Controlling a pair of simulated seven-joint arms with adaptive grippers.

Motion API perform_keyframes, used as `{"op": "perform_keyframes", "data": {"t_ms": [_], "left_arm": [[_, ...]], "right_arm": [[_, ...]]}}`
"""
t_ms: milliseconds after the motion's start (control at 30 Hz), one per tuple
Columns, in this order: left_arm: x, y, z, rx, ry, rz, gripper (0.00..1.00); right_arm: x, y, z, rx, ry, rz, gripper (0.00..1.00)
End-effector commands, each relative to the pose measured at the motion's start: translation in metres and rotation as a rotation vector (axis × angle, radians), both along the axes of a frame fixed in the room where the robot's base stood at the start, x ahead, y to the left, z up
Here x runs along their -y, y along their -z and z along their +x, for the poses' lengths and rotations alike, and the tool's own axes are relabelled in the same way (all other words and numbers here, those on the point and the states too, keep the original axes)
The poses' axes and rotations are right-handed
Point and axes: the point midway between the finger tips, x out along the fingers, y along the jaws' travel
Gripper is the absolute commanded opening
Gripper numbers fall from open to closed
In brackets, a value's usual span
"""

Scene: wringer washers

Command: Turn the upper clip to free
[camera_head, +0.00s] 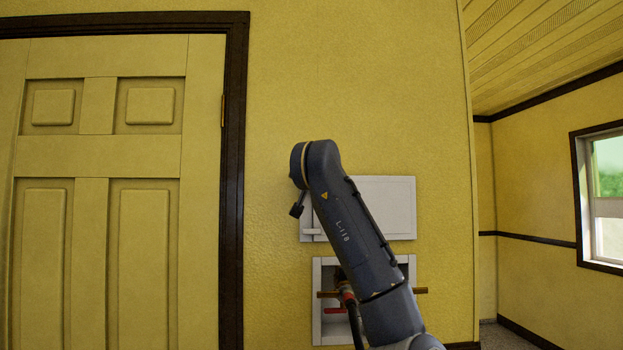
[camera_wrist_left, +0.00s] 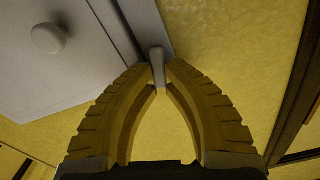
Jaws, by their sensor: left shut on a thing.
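In the left wrist view, the clip (camera_wrist_left: 157,66) is a small pale grey bar at the edge of a white panel (camera_wrist_left: 80,85). My left gripper (camera_wrist_left: 160,75) has its two ridged, yellowish fingers closed on this clip, one fingertip on each side. The clip's lower end shows between the fingers. In the head view, the white panel (camera_head: 390,200) is on the yellow wall, partly hidden behind my left arm. My left fingers and the held clip are hidden there. My right gripper is in neither view.
A round pale knob (camera_wrist_left: 48,38) sticks out of the panel. Below the panel in the head view is a white-framed wall box (camera_head: 318,275) with pipes and a red handle (camera_head: 336,310). A dark-framed door (camera_head: 110,150) is left; bare wall (camera_head: 350,80) lies above.

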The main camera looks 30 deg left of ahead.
Motion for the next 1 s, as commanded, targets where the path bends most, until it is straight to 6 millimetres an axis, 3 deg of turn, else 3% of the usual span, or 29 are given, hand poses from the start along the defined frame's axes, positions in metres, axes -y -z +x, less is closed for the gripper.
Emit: {"op": "perform_keyframes", "data": {"t_ms": [400,1000], "left_arm": [[-0.0046,-0.0008,-0.0035,0.141,0.001,-0.187,0.0],[-0.0065,-0.0007,-0.0047,0.177,-0.001,-0.234,0.0]], "right_arm": [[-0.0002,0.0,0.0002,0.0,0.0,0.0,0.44],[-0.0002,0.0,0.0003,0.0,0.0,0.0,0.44]]}}
